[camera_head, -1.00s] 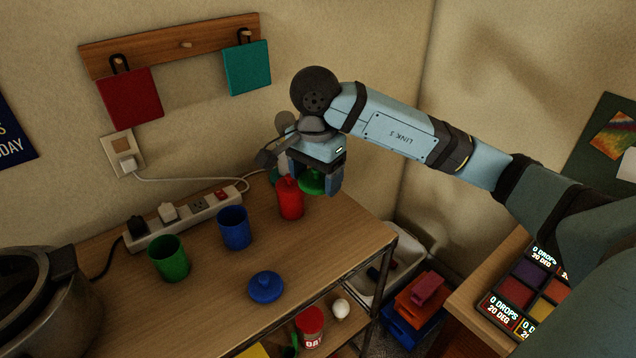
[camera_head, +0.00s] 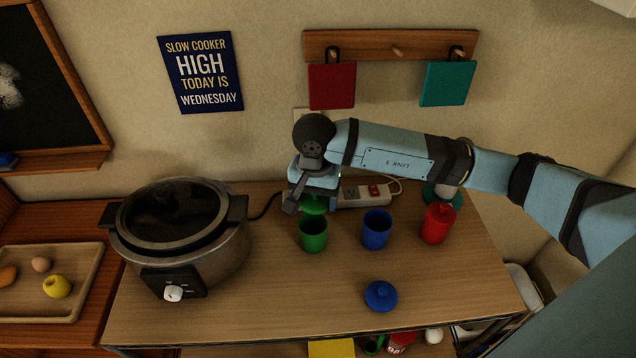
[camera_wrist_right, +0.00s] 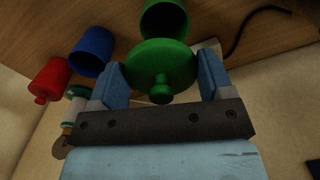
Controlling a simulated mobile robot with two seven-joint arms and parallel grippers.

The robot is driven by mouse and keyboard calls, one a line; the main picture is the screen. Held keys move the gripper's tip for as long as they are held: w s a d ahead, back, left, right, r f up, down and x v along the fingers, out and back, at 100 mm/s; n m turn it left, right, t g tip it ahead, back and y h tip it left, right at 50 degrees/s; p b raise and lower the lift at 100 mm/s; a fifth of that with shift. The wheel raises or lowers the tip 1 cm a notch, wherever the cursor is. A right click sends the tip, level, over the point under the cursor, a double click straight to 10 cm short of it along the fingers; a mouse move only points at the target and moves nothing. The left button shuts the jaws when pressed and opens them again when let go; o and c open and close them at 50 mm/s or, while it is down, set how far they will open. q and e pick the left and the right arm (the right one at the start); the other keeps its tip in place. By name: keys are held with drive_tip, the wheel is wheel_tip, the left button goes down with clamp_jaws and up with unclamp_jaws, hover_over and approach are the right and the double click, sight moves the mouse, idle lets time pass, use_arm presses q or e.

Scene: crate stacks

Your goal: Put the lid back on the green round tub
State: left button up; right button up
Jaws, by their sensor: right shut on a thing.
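The green round tub (camera_head: 313,238) stands upright and open on the wooden table in the head view. Its rim also shows at the top of the right wrist view (camera_wrist_right: 163,20). My right gripper (camera_head: 313,201) is shut on the green lid (camera_head: 315,207), with a blue finger at each side of the disc. In the right wrist view the lid (camera_wrist_right: 150,62) has its knob towards the camera. The lid is apart from the tub, just above and behind its rim in the head view. My left gripper is not in view.
An open blue tub (camera_head: 376,232) and a lidded red tub (camera_head: 438,224) stand right of the green tub. A blue lid (camera_head: 381,296) lies in front. A slow cooker (camera_head: 178,235) stands left. A power strip (camera_head: 362,195) lies behind. The front middle of the table is clear.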

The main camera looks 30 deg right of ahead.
drive_tip(key=shift+w+a+f, duration=0.1)
drive_tip(key=shift+a+f, duration=0.05)
drive_tip(key=shift+a, duration=0.1)
drive_tip(key=shift+f+b, duration=0.4)
drive_tip(key=shift+f, duration=0.95)
wheel_tip(320, 180, down, 4)
drive_tip(key=b, duration=0.2)
drive_tip(key=shift+r+b, duration=0.25)
drive_tip(key=shift+b, duration=0.05)
drive_tip(key=shift+b, duration=0.8)
drive_tip(key=shift+f+b, duration=0.25)
drive_tip(key=shift+b, duration=0.65)
idle(1.1)
idle(0.3)
drive_tip(key=o, duration=0.9)
